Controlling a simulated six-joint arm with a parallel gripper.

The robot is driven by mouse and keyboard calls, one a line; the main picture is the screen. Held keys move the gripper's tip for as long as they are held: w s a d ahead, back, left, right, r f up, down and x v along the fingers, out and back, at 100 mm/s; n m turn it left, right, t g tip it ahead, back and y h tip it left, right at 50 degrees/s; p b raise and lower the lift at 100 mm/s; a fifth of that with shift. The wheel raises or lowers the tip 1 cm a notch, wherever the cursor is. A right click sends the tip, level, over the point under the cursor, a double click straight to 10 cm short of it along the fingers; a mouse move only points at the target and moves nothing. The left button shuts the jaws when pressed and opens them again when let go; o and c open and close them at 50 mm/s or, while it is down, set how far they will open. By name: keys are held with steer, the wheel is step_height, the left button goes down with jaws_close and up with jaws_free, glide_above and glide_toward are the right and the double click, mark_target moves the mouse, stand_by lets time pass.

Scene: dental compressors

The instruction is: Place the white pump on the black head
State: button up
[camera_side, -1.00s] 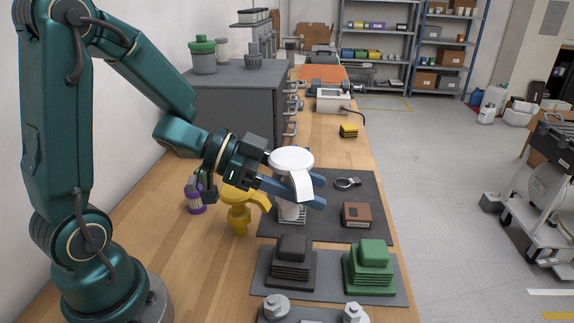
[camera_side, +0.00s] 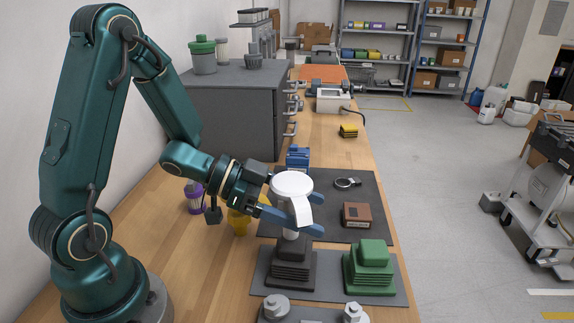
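The white pump (camera_side: 292,185) has a round flat top, a bent spout and a narrower stem below. My gripper (camera_side: 297,222) has blue fingers, shut on the white pump, and holds it upright. The black head (camera_side: 292,270) is a stepped dark block on a grey mat at the front. The pump's stem is just over the black head's top in the picture. I cannot tell whether they touch. The fingers and spout hide part of the stem.
A green stepped block (camera_side: 369,266) stands right of the black head. A brown box (camera_side: 357,214) and a metal ring (camera_side: 347,183) lie on the dark mat behind. A blue part (camera_side: 297,158), a yellow part (camera_side: 240,222) and a purple-based part (camera_side: 195,199) stand nearby.

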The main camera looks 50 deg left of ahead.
stand_by(0.3)
steer(key=shift+r, duration=0.2)
steer(key=v, duration=1.2)
steer(key=shift+o, duration=0.3)
steer(key=shift+f, duration=0.1)
